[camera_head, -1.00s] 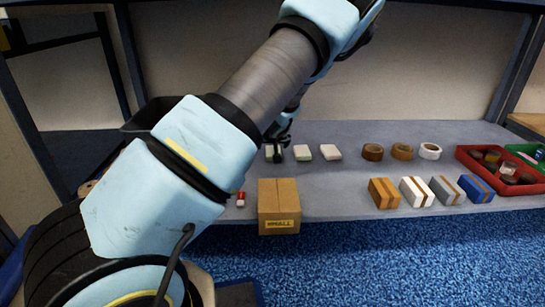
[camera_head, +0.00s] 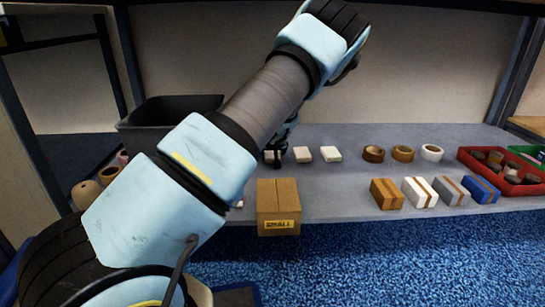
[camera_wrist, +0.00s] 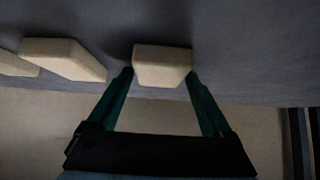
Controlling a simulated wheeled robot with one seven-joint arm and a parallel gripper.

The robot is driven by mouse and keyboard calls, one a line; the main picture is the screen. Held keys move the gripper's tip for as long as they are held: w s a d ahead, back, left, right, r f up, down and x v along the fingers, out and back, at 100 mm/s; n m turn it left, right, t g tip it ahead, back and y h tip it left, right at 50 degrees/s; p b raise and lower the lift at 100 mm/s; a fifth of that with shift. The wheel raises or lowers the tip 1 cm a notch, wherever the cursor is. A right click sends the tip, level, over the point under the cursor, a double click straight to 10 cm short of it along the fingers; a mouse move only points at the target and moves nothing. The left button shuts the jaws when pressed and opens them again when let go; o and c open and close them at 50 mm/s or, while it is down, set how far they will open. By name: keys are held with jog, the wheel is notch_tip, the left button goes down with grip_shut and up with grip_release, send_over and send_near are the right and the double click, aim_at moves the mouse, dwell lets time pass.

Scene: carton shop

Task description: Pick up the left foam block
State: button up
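Three pale foam blocks stand in a row on the grey shelf. The left foam block (camera_head: 268,156) is partly hidden behind my gripper (camera_head: 278,163) in the head view. The middle block (camera_head: 303,154) and the right block (camera_head: 331,154) are clear of it. In the wrist view my gripper (camera_wrist: 157,77) has its two teal fingers apart, with the left foam block (camera_wrist: 163,63) at their tips. A small gap shows by one finger; the other looks very close to the block, and contact cannot be told. The other blocks lie to the left there.
A carton marked SMALL (camera_head: 278,206) stands at the shelf's front edge, nearer than the blocks. Tape rolls (camera_head: 403,153), several small striped boxes (camera_head: 418,192) and a red tray (camera_head: 476,165) stand to the right. A black bin (camera_head: 170,108) is at the back left.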

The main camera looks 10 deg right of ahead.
jog(key=c, duration=1)
jog(key=shift+r, duration=0.1)
